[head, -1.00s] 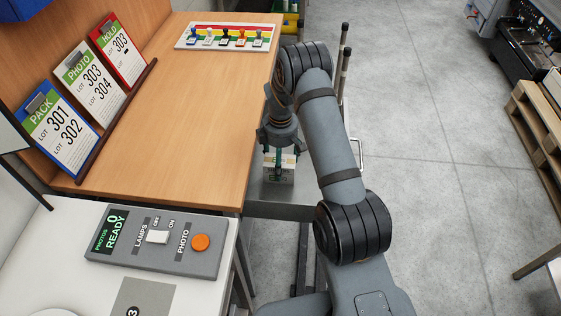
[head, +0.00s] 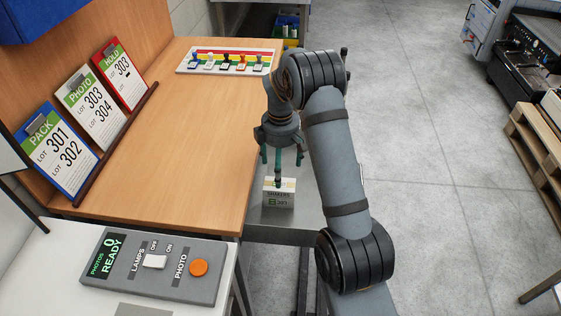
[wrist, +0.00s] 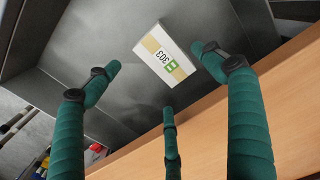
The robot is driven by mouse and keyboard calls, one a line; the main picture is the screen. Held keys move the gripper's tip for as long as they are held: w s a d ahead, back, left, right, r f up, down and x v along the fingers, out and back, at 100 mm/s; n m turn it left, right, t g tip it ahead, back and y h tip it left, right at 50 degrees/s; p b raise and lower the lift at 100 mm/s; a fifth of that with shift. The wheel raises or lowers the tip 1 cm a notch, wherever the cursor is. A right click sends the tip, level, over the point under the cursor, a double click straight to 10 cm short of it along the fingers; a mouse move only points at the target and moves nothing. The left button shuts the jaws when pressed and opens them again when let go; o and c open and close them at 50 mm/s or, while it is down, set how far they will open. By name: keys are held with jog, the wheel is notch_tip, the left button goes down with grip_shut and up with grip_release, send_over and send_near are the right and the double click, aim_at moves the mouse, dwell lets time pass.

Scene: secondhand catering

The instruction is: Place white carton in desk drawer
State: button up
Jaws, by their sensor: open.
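The white carton (head: 279,193), labelled 303 with a yellowish band, is inside the open grey metal drawer (head: 268,219) at the desk's right edge. In the wrist view, the carton (wrist: 163,55) is on the drawer floor (wrist: 105,42), apart from the fingers. My gripper (head: 281,168) is above the carton with its green fingers spread open and nothing held. The wrist view shows all three fingers of my gripper (wrist: 155,85) apart. In the head view one finger partly overlaps the carton's top.
The wooden desk (head: 190,130) is left of my gripper, its middle clear. A rack of stamps (head: 228,62) stands at the back and lot boards (head: 85,125) lean at left. A control panel (head: 160,265) sits in front. Open floor (head: 430,180) is at right.

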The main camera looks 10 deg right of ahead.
jog(key=shift+r, duration=1.65)
jog(key=shift+c, duration=1.2)
